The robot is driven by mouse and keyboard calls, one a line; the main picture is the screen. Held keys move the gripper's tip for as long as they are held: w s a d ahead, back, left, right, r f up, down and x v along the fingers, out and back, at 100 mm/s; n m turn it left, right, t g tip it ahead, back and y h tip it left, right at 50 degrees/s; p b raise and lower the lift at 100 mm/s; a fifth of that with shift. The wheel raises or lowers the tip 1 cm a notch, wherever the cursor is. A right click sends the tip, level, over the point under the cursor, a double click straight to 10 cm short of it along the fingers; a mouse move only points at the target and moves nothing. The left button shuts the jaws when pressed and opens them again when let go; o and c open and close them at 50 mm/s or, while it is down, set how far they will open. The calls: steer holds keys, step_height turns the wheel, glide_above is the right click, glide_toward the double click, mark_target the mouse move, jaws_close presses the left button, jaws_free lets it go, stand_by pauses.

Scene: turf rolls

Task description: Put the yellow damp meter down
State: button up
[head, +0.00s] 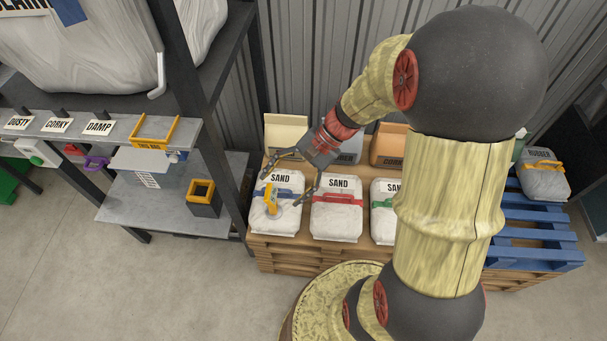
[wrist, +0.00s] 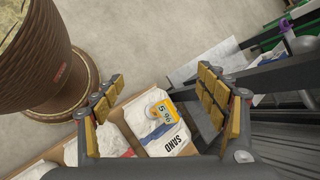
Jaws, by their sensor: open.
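The yellow damp meter (head: 271,196) rests on the leftmost white sand bag (head: 262,225), which has a blue band. In the wrist view the meter (wrist: 166,111) shows its face with dark digits, on the bag beside the word SAND. My gripper (head: 283,187) is open, with its fingers spread above that bag. In the wrist view the meter appears between the spread fingers (wrist: 158,95) but beyond them, and nothing is held. It seems apart from both fingers.
Sand bags with red (head: 337,218) and green (head: 384,222) bands stand to the right on the wooden pallet. A grey shelf (head: 150,209) with a yellow-rimmed dark box (head: 203,203) is on the left. A blue pallet (head: 528,228) is right.

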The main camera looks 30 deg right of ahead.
steer(key=s+r+n+t+h, duration=0.2)
steer(key=s+r+n+h, duration=0.2)
steer(key=r, duration=0.5)
steer(key=s+r+n+t+h, duration=0.2)
steer(key=s+r+n+h, duration=0.2)
steer(key=s+r+n, duration=0.2)
step_height(320, 180, up, 3)
steer(key=shift+s+f+n+t, duration=0.1)
steer(key=shift+s+n+t, duration=0.2)
steer(key=shift+n, duration=0.7)
